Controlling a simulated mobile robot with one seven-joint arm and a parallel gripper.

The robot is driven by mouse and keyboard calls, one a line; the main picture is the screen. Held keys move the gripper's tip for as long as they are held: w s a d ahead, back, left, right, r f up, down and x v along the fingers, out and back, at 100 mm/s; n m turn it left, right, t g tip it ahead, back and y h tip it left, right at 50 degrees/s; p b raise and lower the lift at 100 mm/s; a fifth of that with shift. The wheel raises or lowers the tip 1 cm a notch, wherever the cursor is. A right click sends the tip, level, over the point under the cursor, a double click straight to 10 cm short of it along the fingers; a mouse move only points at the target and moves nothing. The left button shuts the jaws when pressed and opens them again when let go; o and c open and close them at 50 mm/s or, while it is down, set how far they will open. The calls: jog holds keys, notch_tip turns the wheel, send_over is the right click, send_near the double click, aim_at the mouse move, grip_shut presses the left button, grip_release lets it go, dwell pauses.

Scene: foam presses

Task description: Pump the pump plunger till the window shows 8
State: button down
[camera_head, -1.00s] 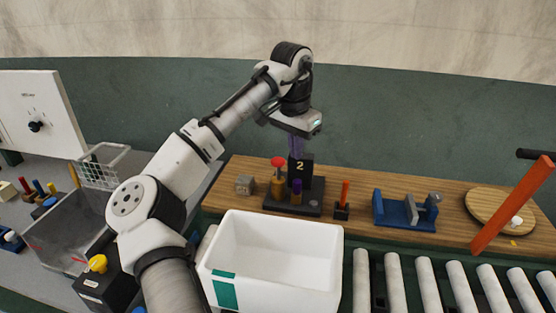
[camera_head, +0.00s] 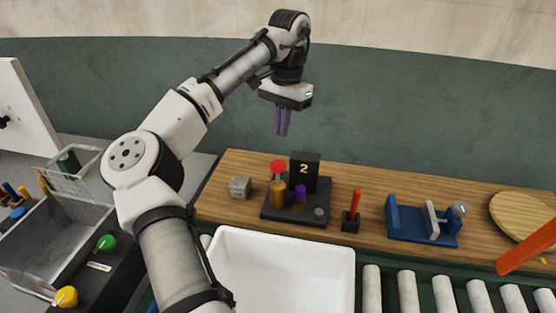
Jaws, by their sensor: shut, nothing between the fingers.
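The pump stands on a dark base (camera_head: 293,216) on the wooden bench. Its black upright block carries the window (camera_head: 304,169), which shows 2. A red-capped plunger (camera_head: 278,167) rises from a brass-coloured cylinder (camera_head: 278,192) at the left of the base. A shorter post with a purple top (camera_head: 300,190) stands to its right. My gripper (camera_head: 282,134) points down with its purple fingers together and empty. In the picture it is just above the red cap and the window block, apart from both.
A grey block (camera_head: 240,187) sits left of the pump. A red stick in a dark holder (camera_head: 351,212) and a blue fixture (camera_head: 422,222) stand to the right. A white bin (camera_head: 345,258) and rollers (camera_head: 408,290) lie in front.

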aim_at(280, 163)
jog(key=shift+f, duration=0.15)
jog(key=f+b, duration=0.6)
jog(key=shift+s+a+f+b, duration=0.25)
jog(key=shift+f+b, duration=0.15)
